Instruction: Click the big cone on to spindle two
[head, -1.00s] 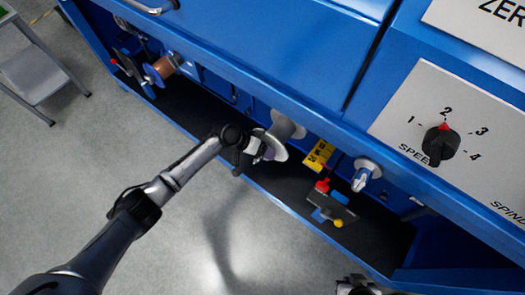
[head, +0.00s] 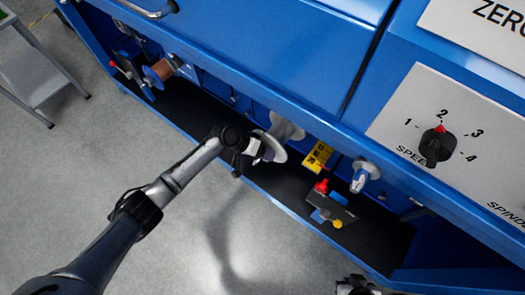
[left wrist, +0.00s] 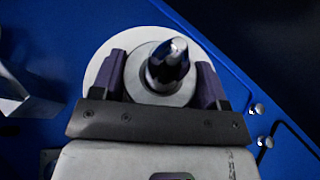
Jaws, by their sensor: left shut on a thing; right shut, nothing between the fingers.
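The big cone, pale grey with a wide round rim (head: 275,150), is at the middle spindle of the blue machine. My left gripper (head: 256,146) is shut on it from the front. In the left wrist view, the fingers of my left gripper (left wrist: 160,82) grip both sides of the cone's round grey hub (left wrist: 160,101). A dark, shiny spindle tip (left wrist: 168,62) shows in the middle of the hub. I cannot tell how far the cone sits on the spindle. My right gripper (head: 358,287) is shut and empty at the bottom edge, partly cut off.
Another spindle (head: 361,180) with a pale flange stands to the right. A copper-coloured spool (head: 157,73) is at the far left. The floor in front is clear.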

